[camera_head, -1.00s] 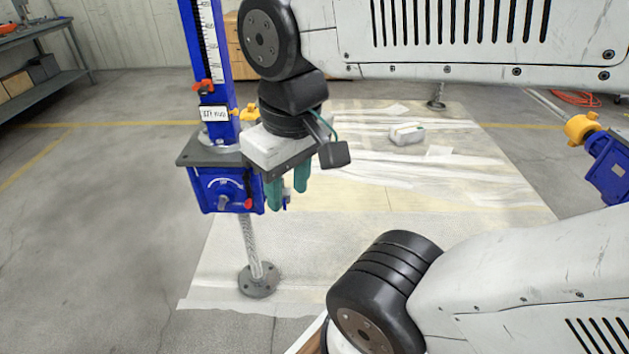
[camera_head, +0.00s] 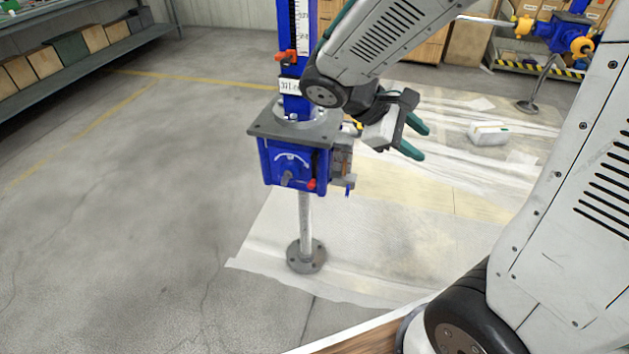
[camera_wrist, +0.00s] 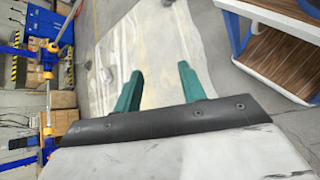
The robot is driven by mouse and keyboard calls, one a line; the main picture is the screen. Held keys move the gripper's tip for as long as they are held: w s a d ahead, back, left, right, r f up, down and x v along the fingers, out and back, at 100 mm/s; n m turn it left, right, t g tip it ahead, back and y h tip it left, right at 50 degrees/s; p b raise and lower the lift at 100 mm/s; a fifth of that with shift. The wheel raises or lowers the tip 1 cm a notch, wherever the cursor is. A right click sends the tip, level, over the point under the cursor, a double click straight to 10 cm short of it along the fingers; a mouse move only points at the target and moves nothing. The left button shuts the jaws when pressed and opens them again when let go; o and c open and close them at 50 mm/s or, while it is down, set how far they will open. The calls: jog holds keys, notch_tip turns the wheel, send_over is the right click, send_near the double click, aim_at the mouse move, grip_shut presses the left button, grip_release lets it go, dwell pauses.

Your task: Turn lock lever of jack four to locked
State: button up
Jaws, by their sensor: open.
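The nearest jack (camera_head: 287,165) has a blue gear housing under a grey plate, on a screw post with a round foot. No jack number is readable, so I cannot tell whether it is jack four. A small red-tipped lever (camera_head: 311,184) shows low on its front, beside a dial with a grey knob (camera_head: 287,178). I cannot tell the lock position. My gripper (camera_head: 424,143) is right of this jack, apart from it, with teal fingers spread, empty and pointing right. In the wrist view my gripper (camera_wrist: 160,72) is open over pale sheeting.
Another blue jack with yellow fittings (camera_head: 556,32) stands at the back right. A white block (camera_head: 488,133) lies on the plastic sheet (camera_head: 350,250). Shelving (camera_head: 90,55) with boxes lines the back left. The grey floor at left is clear.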

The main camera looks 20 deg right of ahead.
jog(key=w+a+f+n+t+h, duration=0.1)
jog(key=w+f+n+t+h, duration=0.2)
jog(key=w+f+n+h, duration=0.45)
jog(key=n+t+y, duration=0.3)
jog(key=n+t, duration=0.7)
jog(key=n, duration=0.1)
send_over(310, 187)
jog(key=s+d, duration=0.3)
jog(key=s, duration=0.2)
notch_tip(310, 187, down, 14)
jog(key=a+f+n+t+y, duration=0.1)
jog(key=a+f+n, duration=0.1)
jog(key=f, duration=0.1)
jog(key=a+f+n+t+y, duration=0.1)
jog(key=f+n+t, duration=0.1)
jog(key=f, duration=0.1)
jog(key=w+a+f+n+t+y, duration=0.1)
jog(key=a+f+n+y, duration=0.1)
jog(key=f, duration=0.2)
jog(key=shift+a+f+t, duration=0.1)
jog(key=shift+a+t, duration=0.2)
jog(key=shift+a, duration=0.05)
jog(key=shift+w+d+f, duration=0.1)
jog(key=shift+w, duration=0.15)
jog(key=x, duration=0.7)
jog(key=shift+d, duration=0.1)
jog(key=shift+c, duration=0.3)
grip_shut()
